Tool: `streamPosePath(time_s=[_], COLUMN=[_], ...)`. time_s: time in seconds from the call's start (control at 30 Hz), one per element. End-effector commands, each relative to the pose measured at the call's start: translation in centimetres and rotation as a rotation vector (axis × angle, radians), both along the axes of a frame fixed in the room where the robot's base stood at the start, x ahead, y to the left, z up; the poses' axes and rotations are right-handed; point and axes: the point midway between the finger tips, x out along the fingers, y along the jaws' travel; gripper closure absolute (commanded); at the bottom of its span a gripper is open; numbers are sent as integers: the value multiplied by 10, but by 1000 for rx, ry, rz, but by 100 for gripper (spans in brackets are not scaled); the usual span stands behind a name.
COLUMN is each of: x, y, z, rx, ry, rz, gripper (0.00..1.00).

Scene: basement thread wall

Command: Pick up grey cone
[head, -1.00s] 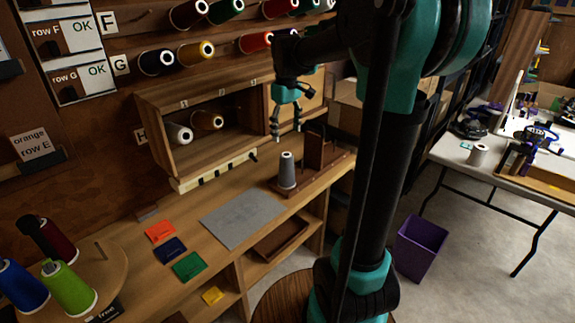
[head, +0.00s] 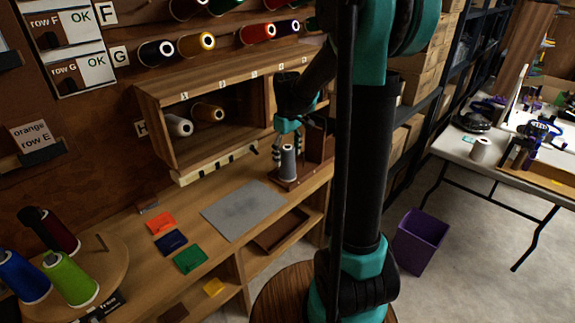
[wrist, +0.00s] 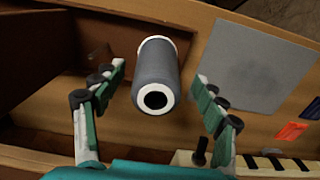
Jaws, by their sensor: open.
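The grey cone (head: 288,161) stands upright on a wooden stand at the right end of the bench in the head view. In the wrist view the grey cone (wrist: 157,78) shows its dark top hole and a white rim, between the two fingers. My gripper (head: 288,150) points down over the cone with a finger on each side. In the wrist view my gripper (wrist: 158,95) is open, with a visible gap between each finger and the cone. The underside of the cone is hidden.
A grey mat (head: 243,210) lies on the bench left of the cone. A wooden cubby (head: 205,115) with spools stands behind it. An upright board (head: 320,145) stands close on the cone's right. Orange, blue and green cards lie farther left.

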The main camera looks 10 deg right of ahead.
Motion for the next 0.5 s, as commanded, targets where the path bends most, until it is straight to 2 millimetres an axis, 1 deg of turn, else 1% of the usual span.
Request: streamPosePath(time_s=[0.2,0.3,0.5], x=[4,4,4], y=[-1,-1,-1], z=[-32,-41,-46], rx=[0,0,0], ry=[0,0,0], rz=[0,0,0], gripper=[29,29,29])
